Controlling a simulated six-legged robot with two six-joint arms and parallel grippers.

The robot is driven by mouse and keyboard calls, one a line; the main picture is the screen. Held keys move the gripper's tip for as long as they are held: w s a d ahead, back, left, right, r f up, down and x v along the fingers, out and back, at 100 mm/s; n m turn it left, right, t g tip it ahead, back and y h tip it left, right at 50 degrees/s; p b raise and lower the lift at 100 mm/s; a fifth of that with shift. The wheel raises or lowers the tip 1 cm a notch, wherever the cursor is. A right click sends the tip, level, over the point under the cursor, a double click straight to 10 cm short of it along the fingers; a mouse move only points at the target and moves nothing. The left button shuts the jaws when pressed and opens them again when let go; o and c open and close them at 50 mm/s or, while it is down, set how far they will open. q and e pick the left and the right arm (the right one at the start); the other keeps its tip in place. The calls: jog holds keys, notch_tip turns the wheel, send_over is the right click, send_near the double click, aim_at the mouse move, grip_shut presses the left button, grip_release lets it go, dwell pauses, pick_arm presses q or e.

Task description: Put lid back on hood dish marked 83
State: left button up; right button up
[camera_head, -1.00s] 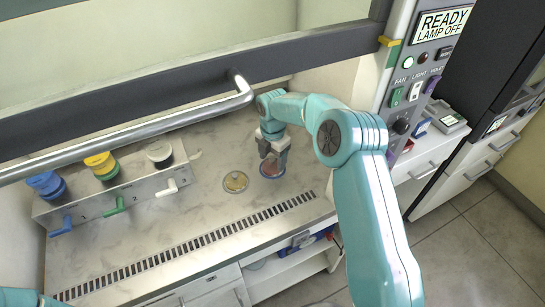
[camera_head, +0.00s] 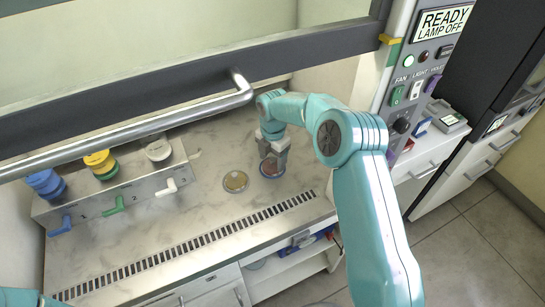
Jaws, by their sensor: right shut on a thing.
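A round dish with reddish contents (camera_head: 271,170) lies on the hood's work surface, directly under my right gripper (camera_head: 272,157). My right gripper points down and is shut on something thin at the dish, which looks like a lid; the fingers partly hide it. I cannot tell whether the lid rests on the dish. A second round dish with yellowish contents (camera_head: 235,181) lies just left of it, apart. The number 83 is too small to read on either dish. Only a bit of my left arm shows at the lower left corner; its gripper is out of view.
A metal rack (camera_head: 120,192) with blue, yellow-green and white knobs and levers stands at the left of the work surface (camera_head: 200,220). The raised sash with its metal handle bar (camera_head: 130,133) crosses above. A slotted grille (camera_head: 190,246) runs along the front edge.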

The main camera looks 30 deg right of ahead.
dwell(0.4)
jog(key=o, duration=1.1)
jog(key=shift+c, duration=0.2)
jog(key=shift+o, duration=0.4)
jog(key=shift+r, duration=0.1)
jog(key=shift+r+p, duration=2.25)
jog(key=shift+r, duration=1.2)
grip_shut()
jog(key=shift+f, duration=0.25)
jog(key=shift+f+b, duration=1.75)
jog(key=shift+f, duration=0.7)
